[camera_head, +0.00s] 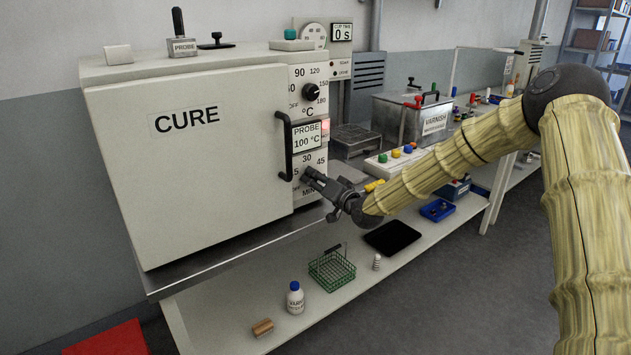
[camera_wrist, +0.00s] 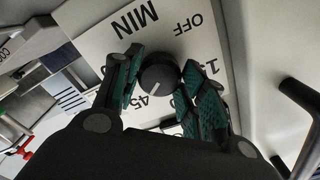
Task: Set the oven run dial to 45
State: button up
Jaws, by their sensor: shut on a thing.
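The white CURE oven (camera_head: 205,150) stands on the bench with its door closed. Its lower panel carries the run dial (camera_wrist: 159,74), a black round knob ringed by the marks OFF, 15, 30 and 45 and the word MIN. My gripper (camera_head: 308,174) reaches the panel from the right and mostly covers the dial in the head view. In the wrist view my gripper (camera_wrist: 160,80) has its teal-padded fingers on either side of the dial, shut on it. The dial's white pointer line slants down and left, toward the 45. The 30 is largely hidden by a finger.
The oven door handle (camera_head: 284,147) stands out just left of the dial. The temperature dial (camera_head: 311,92) sits above the PROBE 100 °C display (camera_head: 306,136). A timer display (camera_head: 342,33) reads 0 s. The varnish tank (camera_head: 412,118) stands on the right.

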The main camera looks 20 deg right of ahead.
jog(key=o, duration=1)
jog(key=shift+d, duration=0.15)
jog(key=v, duration=1.2)
jog(key=s+a+f+n+g+h+p, duration=0.15)
jog(key=s+a+f+g, duration=0.3)
jog(key=s+f, duration=0.65)
jog(key=s+a+f+g+h+p, duration=0.15)
jog(key=s+a+f+g, duration=0.45)
jog(key=f, duration=0.9)
jog(key=s+f+g+h+p, duration=0.1)
jog(key=s+f, duration=0.3)
jog(key=s, duration=0.7)
jog(key=s+d+f+n+g+h+p, duration=0.1)
jog(key=s+f+g, duration=0.2)
jog(key=s, duration=0.9)
jog(key=s+f+n+g+h+p, duration=0.1)
jog(key=s+f, duration=0.3)
jog(key=s, duration=0.7)
jog(key=shift+s+d+f+n+g, duration=0.25)
jog(key=shift+s+d+f+g, duration=0.15)
jog(key=shift+g, duration=0.35)
